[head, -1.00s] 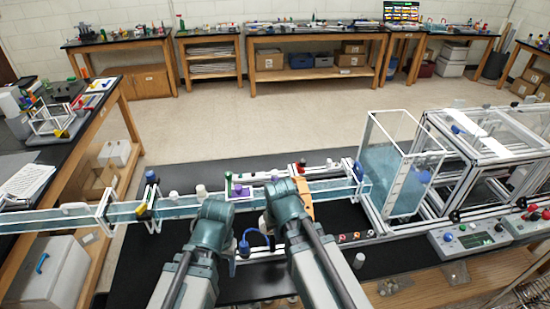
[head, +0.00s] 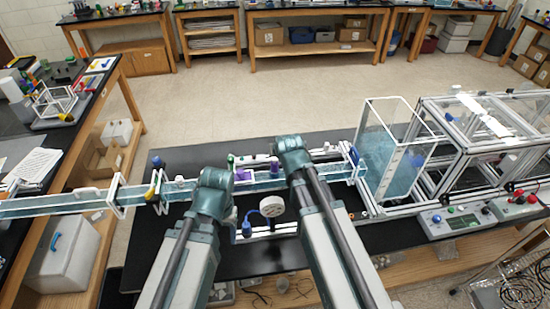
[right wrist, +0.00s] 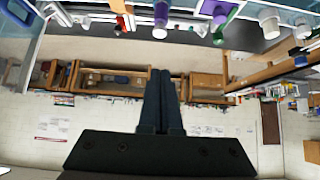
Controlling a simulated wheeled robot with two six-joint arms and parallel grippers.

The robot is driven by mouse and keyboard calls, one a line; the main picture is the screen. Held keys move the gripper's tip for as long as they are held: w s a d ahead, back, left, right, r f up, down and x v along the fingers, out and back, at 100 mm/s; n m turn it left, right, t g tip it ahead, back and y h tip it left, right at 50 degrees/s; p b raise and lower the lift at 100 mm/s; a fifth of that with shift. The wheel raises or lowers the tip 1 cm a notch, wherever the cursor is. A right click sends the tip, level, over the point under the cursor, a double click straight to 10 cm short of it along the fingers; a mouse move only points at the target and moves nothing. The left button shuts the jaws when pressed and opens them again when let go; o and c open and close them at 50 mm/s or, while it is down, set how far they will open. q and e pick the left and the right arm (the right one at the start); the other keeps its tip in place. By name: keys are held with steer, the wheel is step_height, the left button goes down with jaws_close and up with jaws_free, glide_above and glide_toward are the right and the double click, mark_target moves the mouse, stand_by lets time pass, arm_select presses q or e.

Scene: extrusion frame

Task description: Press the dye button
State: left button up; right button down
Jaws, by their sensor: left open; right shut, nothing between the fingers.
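I cannot tell for certain which part is the dye button. Two purple caps stand at the long water channel (head: 85,205) in the head view: one purple cap (head: 241,174) beside my left gripper and another purple cap (head: 275,163) beside my right wrist. My left gripper (head: 215,180) is open over the near side of the channel; its fingers are mostly hidden by the wrist. My right gripper (right wrist: 165,75) is shut and empty in the right wrist view. A purple piece (right wrist: 224,18) shows past its tips, apart from them. In the head view its fingers are hidden.
A clear water tank (head: 390,160) and an extrusion frame (head: 480,130) stand at the right. Control boxes with coloured buttons (head: 450,222) sit in front of them. A round white dial (head: 272,206) and blue tube (head: 250,217) lie between my arms.

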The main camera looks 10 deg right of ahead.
steer(key=b, duration=0.8)
glide_above(274, 159)
steer(key=s, duration=0.2)
step_height(274, 159, down, 8)
steer(key=shift+s+f+b, duration=0.15)
steer(key=shift+f+b, duration=0.65)
steer(key=shift+s+f+b, duration=0.15)
steer(key=shift+f+b, duration=0.6)
steer(key=shift+f, duration=0.05)
